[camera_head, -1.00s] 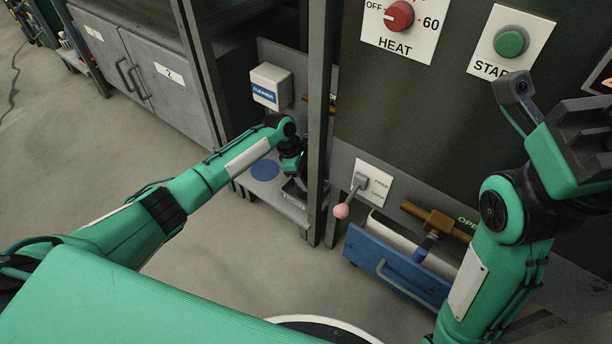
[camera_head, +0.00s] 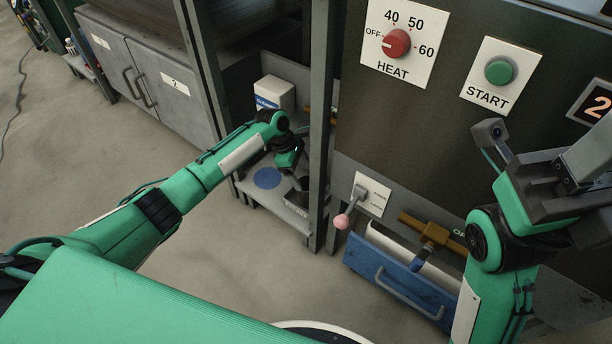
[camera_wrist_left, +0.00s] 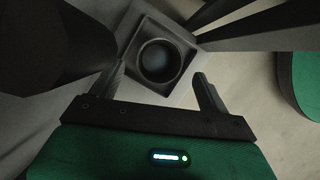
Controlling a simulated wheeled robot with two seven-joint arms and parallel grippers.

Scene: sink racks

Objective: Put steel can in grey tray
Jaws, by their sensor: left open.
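The steel can shows in the left wrist view as a round, dark open rim (camera_wrist_left: 160,61), seen from above. It stands inside the square grey tray (camera_wrist_left: 187,50). In the head view the can (camera_head: 303,184) is a small dark shape, partly hidden by my gripper, and the tray (camera_head: 296,203) is on the low shelf. My left gripper (camera_wrist_left: 162,88) is open, its fingers spread to either side below the can in the picture, apart from it. It also shows in the head view (camera_head: 294,172), just above the tray.
A blue round mark (camera_head: 267,178) lies on the shelf (camera_head: 258,195) left of the tray. A white cleaner box (camera_head: 274,93) is behind. A grey post (camera_head: 319,130) stands close right of my left gripper. A pink-knobbed lever (camera_head: 341,222) and blue drawer (camera_head: 400,280) are further right.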

